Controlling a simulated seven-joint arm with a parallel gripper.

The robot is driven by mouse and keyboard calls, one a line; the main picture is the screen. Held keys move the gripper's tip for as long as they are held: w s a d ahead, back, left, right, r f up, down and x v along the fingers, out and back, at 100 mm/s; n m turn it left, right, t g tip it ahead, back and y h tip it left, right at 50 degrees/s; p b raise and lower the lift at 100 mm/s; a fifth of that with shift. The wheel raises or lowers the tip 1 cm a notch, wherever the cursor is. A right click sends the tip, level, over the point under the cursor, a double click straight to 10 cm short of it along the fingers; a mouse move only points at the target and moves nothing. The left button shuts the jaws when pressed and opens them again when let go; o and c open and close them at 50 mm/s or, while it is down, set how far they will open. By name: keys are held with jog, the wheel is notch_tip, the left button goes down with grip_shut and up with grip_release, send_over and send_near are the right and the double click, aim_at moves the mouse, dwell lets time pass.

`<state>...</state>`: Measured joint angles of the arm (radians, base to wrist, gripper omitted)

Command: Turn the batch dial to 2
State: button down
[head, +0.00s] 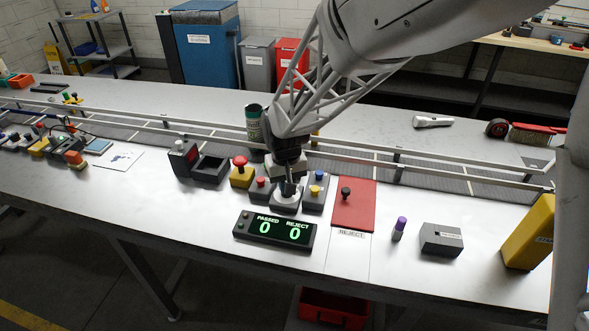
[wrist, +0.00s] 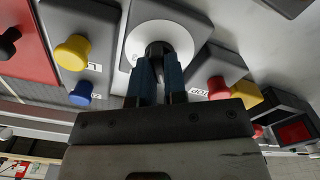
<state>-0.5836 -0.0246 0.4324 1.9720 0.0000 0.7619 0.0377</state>
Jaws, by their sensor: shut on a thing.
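The batch dial (head: 285,207) sits on a grey box on the table, between a red-button box and a box with two buttons. In the wrist view it is a white disc (wrist: 190,40) with a dark knob (wrist: 158,47) at its middle. My gripper (head: 289,187) comes down on the dial from above. In the wrist view its blue-grey fingertips (wrist: 160,68) are shut on the dial's knob. The fingers cover part of the knob and disc, and I cannot read any numbers or pointer on the dial.
A red button box (head: 262,188) stands close left of the dial, and a box with yellow and blue buttons (head: 315,190) close right. The counter display (head: 274,231) in front reads PASSED 0, REJECT 0. A red reject plate (head: 353,210) lies further right. A conveyor runs behind.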

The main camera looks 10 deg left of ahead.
jog(key=m, duration=0.5)
jog(key=shift+m, duration=2.5)
jog(key=c, duration=1.2)
grip_release()
jog(key=shift+o, duration=0.2)
jog(key=shift+d, duration=0.1)
jog(key=shift+r, duration=0.15)
notch_tip(320, 180, up, 7)
jog(key=shift+f, duration=0.1)
jog(key=shift+r, duration=0.4)
